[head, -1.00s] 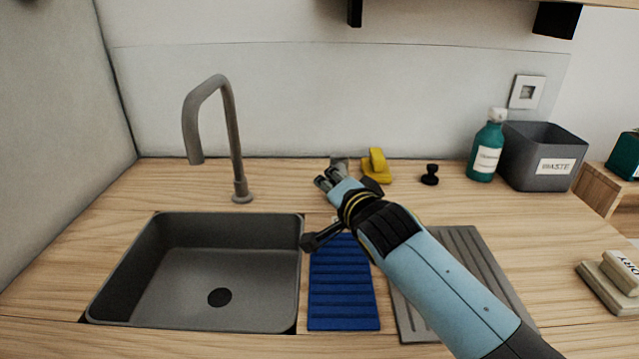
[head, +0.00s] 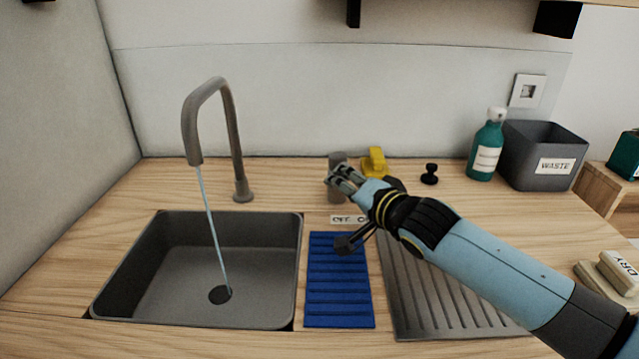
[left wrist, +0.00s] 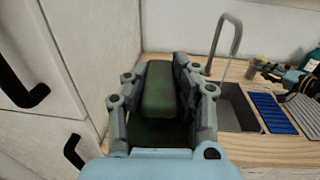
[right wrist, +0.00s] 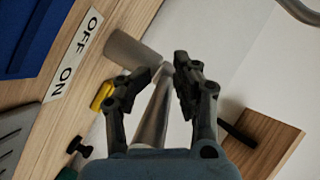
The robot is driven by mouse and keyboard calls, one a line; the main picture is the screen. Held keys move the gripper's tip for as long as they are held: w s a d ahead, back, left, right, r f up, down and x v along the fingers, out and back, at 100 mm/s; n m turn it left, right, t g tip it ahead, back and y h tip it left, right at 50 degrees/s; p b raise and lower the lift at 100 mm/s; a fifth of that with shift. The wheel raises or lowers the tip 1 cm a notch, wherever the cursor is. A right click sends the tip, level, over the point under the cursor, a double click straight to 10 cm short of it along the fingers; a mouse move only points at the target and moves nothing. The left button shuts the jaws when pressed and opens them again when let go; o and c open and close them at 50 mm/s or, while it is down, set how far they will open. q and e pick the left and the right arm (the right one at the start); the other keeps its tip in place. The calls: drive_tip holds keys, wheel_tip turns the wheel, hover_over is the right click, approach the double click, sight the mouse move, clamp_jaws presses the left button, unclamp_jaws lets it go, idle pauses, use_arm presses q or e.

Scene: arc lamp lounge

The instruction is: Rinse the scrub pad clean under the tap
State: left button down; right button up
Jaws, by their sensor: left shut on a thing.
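In the left wrist view my left gripper (left wrist: 156,74) is shut on the dark green scrub pad (left wrist: 158,92), held away from the sink. Neither shows in the head view. The grey tap (head: 234,140) runs a thin stream of water (head: 210,229) into the sink (head: 262,270), down to the drain. My right gripper (head: 343,178) is at the grey tap control (head: 338,158) behind the OFF/ON label (head: 347,219). In the right wrist view its fingers are apart, with the control's metal lever (right wrist: 154,118) between or just beyond them; contact is unclear.
A blue ridged mat (head: 340,290) and a grey grooved drainer (head: 430,290) lie right of the sink. A yellow object (head: 376,160), a black knob (head: 430,174), a green bottle (head: 487,150) and the waste bin (head: 535,165) stand behind. A block marked DRY (head: 620,268) is far right.

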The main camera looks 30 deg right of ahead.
drive_tip(key=shift+o, duration=1.2)
drive_tip(key=shift+a+r, duration=0.1)
use_arm(q)
drive_tip(key=shift+a, duration=0.25)
use_arm(e)
drive_tip(key=shift+o, duration=0.2)
drive_tip(key=shift+w+a+r, duration=0.15)
drive_tip(key=shift+a, duration=0.1)
use_arm(q)
drive_tip(key=shift+w, duration=0.1)
use_arm(e)
drive_tip(key=shift+s, duration=0.4)
drive_tip(key=v, duration=1.1)
drive_tip(key=shift+s, duration=0.2)
